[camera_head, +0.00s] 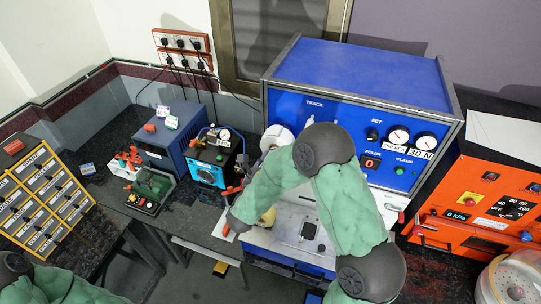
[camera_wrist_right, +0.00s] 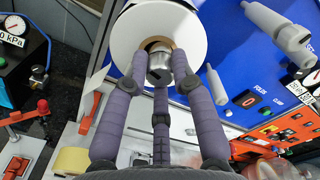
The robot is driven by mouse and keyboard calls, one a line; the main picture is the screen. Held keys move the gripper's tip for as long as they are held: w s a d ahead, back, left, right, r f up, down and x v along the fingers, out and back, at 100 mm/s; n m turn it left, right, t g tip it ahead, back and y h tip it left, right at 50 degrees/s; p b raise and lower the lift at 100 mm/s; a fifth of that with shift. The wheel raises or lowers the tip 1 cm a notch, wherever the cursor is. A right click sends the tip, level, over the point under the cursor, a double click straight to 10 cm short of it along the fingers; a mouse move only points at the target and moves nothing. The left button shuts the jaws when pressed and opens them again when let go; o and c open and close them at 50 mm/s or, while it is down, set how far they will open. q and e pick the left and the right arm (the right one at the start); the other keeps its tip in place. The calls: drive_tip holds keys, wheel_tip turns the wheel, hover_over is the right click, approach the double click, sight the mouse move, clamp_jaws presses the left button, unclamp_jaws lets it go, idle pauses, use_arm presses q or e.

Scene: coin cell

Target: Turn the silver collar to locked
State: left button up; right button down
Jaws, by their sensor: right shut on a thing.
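The silver collar (camera_wrist_right: 160,66) sits at the centre of a large white roll (camera_wrist_right: 190,32) in the right wrist view. My right gripper (camera_wrist_right: 159,60) has its purple-grey fingers closed around the collar, which partly covers it. Any lock marking on the collar is not visible. In the head view the white roll (camera_head: 277,137) stands at the left of the blue machine (camera_head: 365,78), and my green right arm hides the collar and most of the gripper. Part of my left arm shows at the bottom left; its gripper is out of view.
A small blue-faced device with a gauge (camera_head: 207,168) stands left of the machine. An orange unit (camera_head: 470,215) stands at right, and a yellow drawer cabinet (camera_head: 40,205) at far left. A grey spindle (camera_wrist_right: 278,30) juts from the blue panel near the roll.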

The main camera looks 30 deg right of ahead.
drive_tip(key=shift+w+r+n+p, duration=0.15)
drive_tip(key=shift+n+p, duration=0.15)
drive_tip(key=shift+n, duration=0.45)
drive_tip(key=shift+r+n+p, duration=0.15)
drive_tip(key=shift+n+p, duration=0.15)
drive_tip(key=shift+n, duration=0.45)
drive_tip(key=c, duration=1)
unclamp_jaws()
drive_tip(key=shift+c, duration=0.2)
drive_tip(key=shift+a+f, duration=0.1)
drive_tip(key=shift+f, duration=0.05)
drive_tip(key=shift+f, duration=0.1)
